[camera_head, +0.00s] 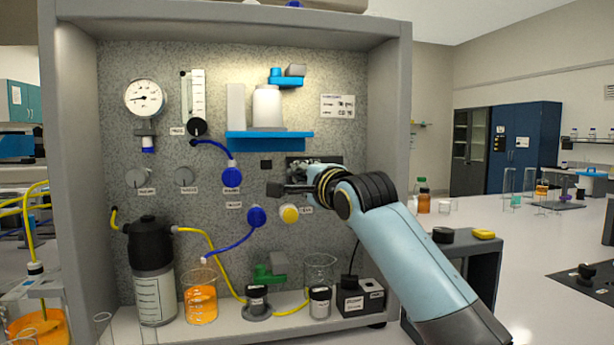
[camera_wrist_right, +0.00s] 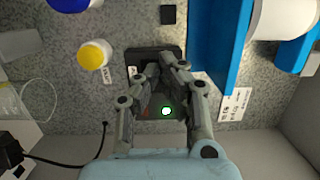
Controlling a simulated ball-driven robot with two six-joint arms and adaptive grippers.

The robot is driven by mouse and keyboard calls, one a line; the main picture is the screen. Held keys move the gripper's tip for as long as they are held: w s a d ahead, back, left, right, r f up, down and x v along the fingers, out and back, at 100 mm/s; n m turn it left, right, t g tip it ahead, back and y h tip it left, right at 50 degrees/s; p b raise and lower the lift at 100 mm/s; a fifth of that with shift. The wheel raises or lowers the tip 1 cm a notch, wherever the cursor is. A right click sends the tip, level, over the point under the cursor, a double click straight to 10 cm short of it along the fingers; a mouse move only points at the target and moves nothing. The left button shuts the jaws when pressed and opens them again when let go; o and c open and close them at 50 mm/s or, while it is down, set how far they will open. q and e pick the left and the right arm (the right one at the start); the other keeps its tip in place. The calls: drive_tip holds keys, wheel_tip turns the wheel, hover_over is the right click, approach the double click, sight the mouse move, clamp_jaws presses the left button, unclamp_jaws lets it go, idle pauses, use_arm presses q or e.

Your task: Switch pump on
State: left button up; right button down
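A dark switch box (camera_head: 328,158) is mounted on the speckled panel, partly hidden by my right gripper. In the right wrist view its dark body (camera_wrist_right: 143,56) shows just beyond my fingertips. My right gripper (camera_head: 276,189) is at the panel just below the box, its fingertips drawn close together with nothing visibly held. In the wrist view the gripper (camera_wrist_right: 160,68) overlaps the box; I cannot tell whether it touches. A bright green light (camera_wrist_right: 166,111) shows between the finger links, with a faint red spot beside it. The switch lever is not clearly visible. My left gripper is out of view.
A blue shelf (camera_head: 270,142) with white containers stands out above the gripper. A yellow knob (camera_head: 289,214) and blue knobs (camera_head: 256,217) protrude nearby. Beakers, including an orange-filled one (camera_head: 201,301), and a black-topped vessel (camera_head: 151,245) stand below. Grey side walls frame the rig.

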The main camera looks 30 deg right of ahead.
use_arm(q)
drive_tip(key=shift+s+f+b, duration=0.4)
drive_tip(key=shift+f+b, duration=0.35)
drive_tip(key=shift+b, duration=0.1)
use_arm(e)
drive_tip(key=s+a, duration=0.4)
drive_tip(key=s, duration=0.5)
